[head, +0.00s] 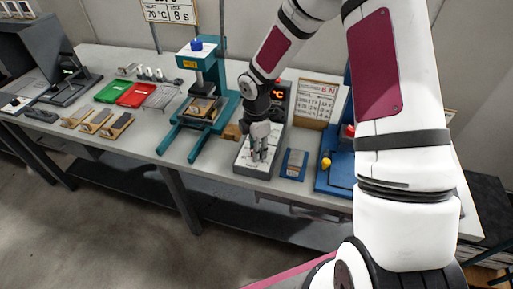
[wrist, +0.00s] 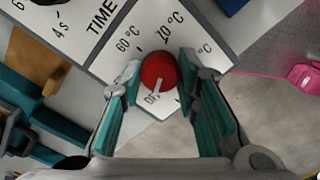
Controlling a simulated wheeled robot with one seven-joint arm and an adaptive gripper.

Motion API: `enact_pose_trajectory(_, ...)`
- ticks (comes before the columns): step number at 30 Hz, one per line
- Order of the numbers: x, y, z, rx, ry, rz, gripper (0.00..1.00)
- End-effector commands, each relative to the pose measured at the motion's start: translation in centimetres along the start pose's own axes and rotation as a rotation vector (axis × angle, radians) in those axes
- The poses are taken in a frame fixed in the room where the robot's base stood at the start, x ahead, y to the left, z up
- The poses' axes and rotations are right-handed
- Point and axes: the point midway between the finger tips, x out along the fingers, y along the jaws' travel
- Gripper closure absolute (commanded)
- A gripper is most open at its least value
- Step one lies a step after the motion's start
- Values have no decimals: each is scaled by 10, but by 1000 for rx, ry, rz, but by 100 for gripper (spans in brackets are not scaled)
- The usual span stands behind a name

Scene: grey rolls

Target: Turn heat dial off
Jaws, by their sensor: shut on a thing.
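The red heat dial (wrist: 160,70) sits on a white panel (wrist: 104,65) marked 60 °C, 70 °C and a partly hidden OFF. Its white pointer line points down in the wrist view, toward the OFF marking. My gripper (wrist: 160,95) is shut on the dial, with one teal-padded finger on each side. In the head view my gripper (head: 260,150) points down over the control box (head: 244,160), and the dial is hidden there.
A TIME dial (wrist: 45,3) is cut off at the top left of the wrist view. A teal press (head: 205,90) stands left of the box in the head view. A small blue tray (head: 294,164) and a blue stand (head: 335,178) are to its right.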

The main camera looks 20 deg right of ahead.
Motion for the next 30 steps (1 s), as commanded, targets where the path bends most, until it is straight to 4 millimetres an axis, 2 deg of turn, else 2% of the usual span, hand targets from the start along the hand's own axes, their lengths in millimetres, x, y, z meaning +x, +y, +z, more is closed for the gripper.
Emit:
enact_pose_trajectory(20,0,1,0,-62,0,2,99)
enact_pose_trajectory(21,0,1,0,-62,0,2,64)
enact_pose_trajectory(23,0,0,0,-61,0,1,51)
enact_pose_trajectory(30,0,0,0,-60,0,0,50)
